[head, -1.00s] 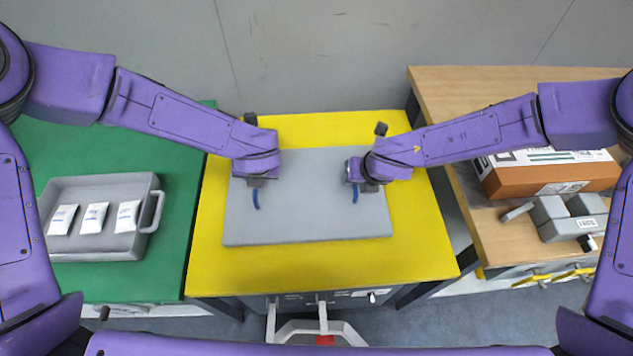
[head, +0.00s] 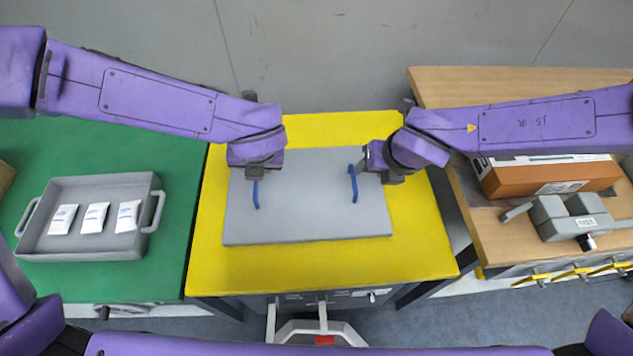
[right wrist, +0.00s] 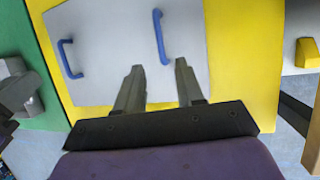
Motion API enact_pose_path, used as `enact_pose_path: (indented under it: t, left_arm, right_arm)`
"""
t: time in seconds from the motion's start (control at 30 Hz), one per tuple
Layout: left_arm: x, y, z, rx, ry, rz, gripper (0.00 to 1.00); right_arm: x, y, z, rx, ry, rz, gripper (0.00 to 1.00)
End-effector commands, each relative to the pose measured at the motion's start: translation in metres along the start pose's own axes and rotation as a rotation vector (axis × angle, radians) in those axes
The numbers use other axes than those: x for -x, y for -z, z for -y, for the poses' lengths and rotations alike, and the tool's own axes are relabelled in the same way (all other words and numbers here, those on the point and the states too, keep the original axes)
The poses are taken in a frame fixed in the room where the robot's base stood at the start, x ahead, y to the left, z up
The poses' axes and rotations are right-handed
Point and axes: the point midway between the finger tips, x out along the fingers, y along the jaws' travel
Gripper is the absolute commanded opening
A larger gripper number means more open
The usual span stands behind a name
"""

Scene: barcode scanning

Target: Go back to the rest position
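My left gripper (head: 256,172) is above the grey board's left side, by the left blue handle (head: 256,196); whether its fingers are open does not show. My right gripper (head: 381,168) is over the board's right edge, just right of the right blue handle (head: 353,188). In the right wrist view my right gripper (right wrist: 158,88) has its two fingers apart with nothing between them. The right handle (right wrist: 161,37) stands free beyond the fingertips there. The grey board (head: 305,222) lies flat on the yellow table (head: 320,265).
A grey tray (head: 100,254) with three white packs (head: 95,218) stands on the green table (head: 85,280) at left. A brown box (head: 540,178) and a grey device (head: 565,222) are on the wooden table (head: 490,235) at right. The board's middle is clear.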

Motion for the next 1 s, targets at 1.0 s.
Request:
enact_pose_path:
  t: [1.0]
  left_arm:
    - [0.060,-0.025,-0.013,0.000,0.000,0.000,0.38]
  right_arm:
    - [0.073,-0.025,-0.013,0.000,0.000,-0.001,0.38]
